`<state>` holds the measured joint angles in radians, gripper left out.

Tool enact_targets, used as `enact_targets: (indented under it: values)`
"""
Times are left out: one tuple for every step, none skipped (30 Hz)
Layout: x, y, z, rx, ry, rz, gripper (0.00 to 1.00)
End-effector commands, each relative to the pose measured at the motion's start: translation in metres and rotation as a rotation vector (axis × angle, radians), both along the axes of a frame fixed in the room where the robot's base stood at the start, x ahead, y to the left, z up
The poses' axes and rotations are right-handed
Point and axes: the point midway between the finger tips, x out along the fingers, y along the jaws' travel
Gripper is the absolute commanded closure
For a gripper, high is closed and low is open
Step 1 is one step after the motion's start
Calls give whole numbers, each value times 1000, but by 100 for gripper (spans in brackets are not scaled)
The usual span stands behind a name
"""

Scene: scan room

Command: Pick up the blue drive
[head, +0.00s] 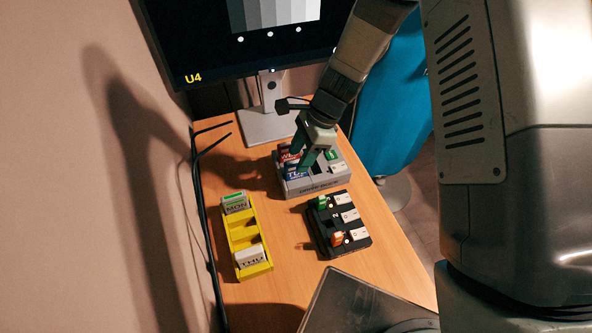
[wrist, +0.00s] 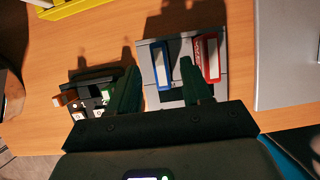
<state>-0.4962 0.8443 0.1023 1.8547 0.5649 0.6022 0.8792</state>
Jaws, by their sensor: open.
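The blue drive (head: 295,173), marked TUE, stands in the front left of a grey dock (head: 312,188). A red drive (head: 287,153) stands just behind it in the same dock. My gripper (head: 303,155) is over the dock with its dark green fingers pointing down, open and empty. In the wrist view the blue drive (wrist: 161,66) appears between the two fingers (wrist: 160,70), and the red drive (wrist: 209,57) lies to the right of the right finger. I cannot tell how far down the fingers reach beside the blue drive.
A black hub (head: 328,248) with green and orange sticks stands in front of the dock. A yellow rack (head: 239,233) at left holds drives marked MON and THU. A monitor stand (head: 268,126) is behind; a black cable (head: 201,215) runs along the left edge.

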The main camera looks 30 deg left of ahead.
Motion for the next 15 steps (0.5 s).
enact_targets:
  values:
    - [-3, 3, -9, -1, 3, 1, 51]
    - [-4, 5, -12, -1, 3, 1, 51]
    - [-6, 6, -18, 0, 3, 1, 51]
    - [-7, 7, -20, -1, 2, 1, 51]
    - [-7, 8, -23, 0, 1, 0, 51]
    - [-8, 9, -25, 0, 1, 1, 51]
    - [-8, 9, -27, 0, 1, 1, 51]
    - [-8, 10, -27, 0, 1, 1, 51]
    - [-9, 10, -28, 1, 0, 1, 51]
    - [-8, 10, -28, 1, 0, 1, 51]
    - [-8, 10, -28, 0, 0, 1, 51]
    - [-8, 10, -27, 0, 0, 1, 51]
    - [-8, 10, -27, 0, 0, 1, 51]
    - [-8, 10, -27, 0, 0, 1, 51]
    - [-8, 10, -27, 0, 0, 1, 56]
